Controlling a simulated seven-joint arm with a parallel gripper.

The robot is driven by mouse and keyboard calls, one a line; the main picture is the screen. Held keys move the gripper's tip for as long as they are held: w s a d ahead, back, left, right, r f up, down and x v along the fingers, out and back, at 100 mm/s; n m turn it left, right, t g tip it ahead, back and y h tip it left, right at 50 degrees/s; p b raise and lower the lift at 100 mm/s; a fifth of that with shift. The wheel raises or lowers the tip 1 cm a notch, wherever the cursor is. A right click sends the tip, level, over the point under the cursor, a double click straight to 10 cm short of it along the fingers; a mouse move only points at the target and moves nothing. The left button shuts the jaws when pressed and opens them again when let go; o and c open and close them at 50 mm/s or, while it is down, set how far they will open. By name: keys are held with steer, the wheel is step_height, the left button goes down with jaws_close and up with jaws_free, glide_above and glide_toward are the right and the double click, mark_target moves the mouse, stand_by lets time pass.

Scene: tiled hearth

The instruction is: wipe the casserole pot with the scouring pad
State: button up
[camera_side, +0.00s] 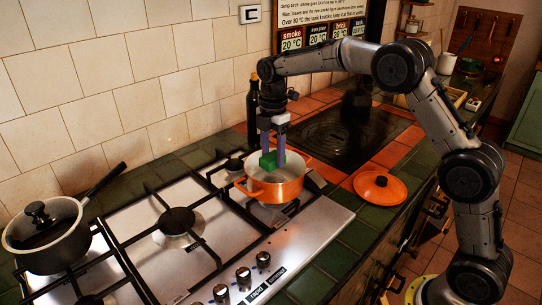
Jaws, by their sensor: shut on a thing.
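The orange casserole pot (276,190) stands without its lid at the right end of the gas hob. My gripper (272,155) points down over the pot, its fingers shut on the green scouring pad (268,161). The pad is at the pot's opening, near its left side. I cannot tell whether it touches the pot's inner wall. The pot's orange lid (380,187) lies on the green tiles to the right of the pot.
A grey saucepan (48,238) with a lid stands at the hob's left, its handle pointing up right. A dark bottle (253,110) stands behind the pot, close to my gripper. Control knobs (243,278) line the hob's front. A dark hotplate (355,138) lies behind right.

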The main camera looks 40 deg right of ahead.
steer(key=shift+f, duration=3.8)
steer(key=shift+d+f, duration=0.2)
steer(key=shift+d, duration=1.35)
steer(key=shift+a, duration=1.65)
steer(key=shift+w+d, duration=0.1)
steer(key=shift+w, duration=0.8)
steer(key=shift+s+d, duration=0.1)
steer(key=shift+d, duration=1.7)
steer(key=a, duration=0.3)
steer(key=shift+a, duration=0.15)
steer(key=shift+a+r, duration=0.1)
steer(key=shift+a, duration=0.1)
step_height(320, 180, up, 8)
steer(key=shift+f, duration=0.25)
steer(key=shift+r, duration=0.25)
